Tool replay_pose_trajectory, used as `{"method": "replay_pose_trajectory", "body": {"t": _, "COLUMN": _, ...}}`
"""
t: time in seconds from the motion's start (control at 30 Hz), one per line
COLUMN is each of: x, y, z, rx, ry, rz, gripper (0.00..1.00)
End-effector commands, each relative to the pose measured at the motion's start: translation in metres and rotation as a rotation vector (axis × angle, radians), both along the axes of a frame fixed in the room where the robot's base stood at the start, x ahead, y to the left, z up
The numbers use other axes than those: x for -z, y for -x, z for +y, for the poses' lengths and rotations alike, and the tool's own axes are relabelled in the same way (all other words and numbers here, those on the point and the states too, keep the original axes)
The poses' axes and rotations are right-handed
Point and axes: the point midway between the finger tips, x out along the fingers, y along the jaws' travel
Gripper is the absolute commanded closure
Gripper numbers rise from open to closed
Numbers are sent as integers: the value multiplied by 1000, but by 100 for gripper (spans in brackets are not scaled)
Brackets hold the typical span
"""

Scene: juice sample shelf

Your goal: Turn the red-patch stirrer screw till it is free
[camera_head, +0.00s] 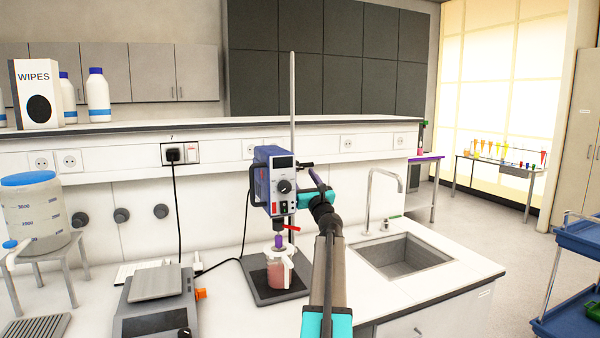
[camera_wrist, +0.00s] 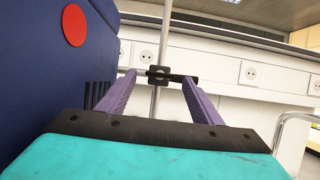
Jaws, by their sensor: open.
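The stirrer (camera_head: 275,182) is a blue and grey motor unit on an upright rod (camera_head: 292,100). In the wrist view its dark blue housing (camera_wrist: 50,70) fills the left side and bears a round red patch (camera_wrist: 74,25). A black clamp (camera_wrist: 157,75) sits on the rod, with a dark screw (camera_wrist: 185,78) reaching out to the right. My gripper (camera_wrist: 159,80) is open, with its two purple fingers apart. In the picture its tips lie on either side of the clamp and screw; I cannot tell whether they touch. It also shows beside the stirrer in the head view (camera_head: 316,176).
A jug of pink liquid (camera_head: 279,270) stands under the stirrer on a dark base plate (camera_head: 262,293). A balance (camera_head: 155,305) is to the left, a sink (camera_head: 402,255) and tap (camera_head: 370,205) to the right. A raised shelf (camera_head: 220,124) runs behind.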

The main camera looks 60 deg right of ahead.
Motion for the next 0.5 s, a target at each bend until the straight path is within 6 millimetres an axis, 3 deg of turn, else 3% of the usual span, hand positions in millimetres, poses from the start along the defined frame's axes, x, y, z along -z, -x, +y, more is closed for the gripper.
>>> {"method": "replay_pose_trajectory", "body": {"t": 0.2, "x": -8, "y": -14, "z": -12, "rx": 0, "ry": 1, "rz": 1, "gripper": 41}}
{"method": "replay_pose_trajectory", "body": {"t": 0.5, "x": -11, "y": -19, "z": -16, "rx": 1, "ry": 0, "rz": 0, "gripper": 41}}
